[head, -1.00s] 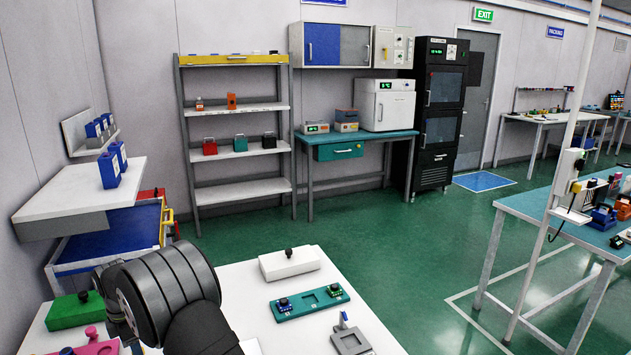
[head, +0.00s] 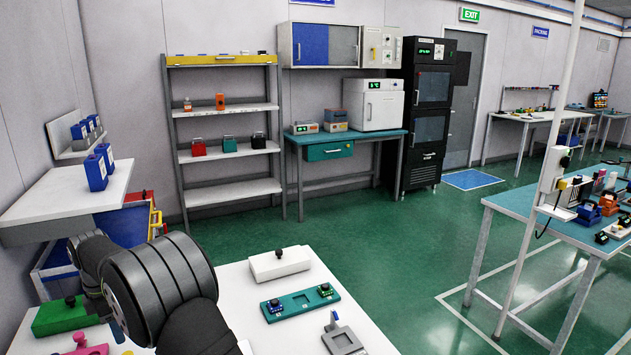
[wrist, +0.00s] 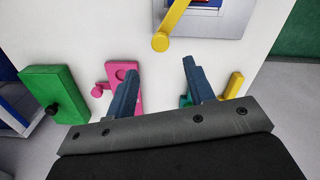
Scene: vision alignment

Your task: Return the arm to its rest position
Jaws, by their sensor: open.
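My arm reaches in from the bottom of the head view, its dark rounded links over the left part of the white table (head: 240,290). My gripper is hidden from the head view behind or beyond these links. In the wrist view my gripper (wrist: 160,67) has its two blue-grey fingers wide apart with nothing held between them. It points at the table top. A pink piece (wrist: 116,73) shows just left of and behind the left finger, and a yellow piece (wrist: 233,86) is right of the right finger. A teal part is mostly hidden behind the right finger.
A green block (head: 60,318) with a black knob lies at the table's left. A white block (head: 280,265), a teal plate (head: 300,303) with two small parts and a grey fixture (head: 343,341) lie right of the arm. A wall shelf (head: 40,205) is close on the left.

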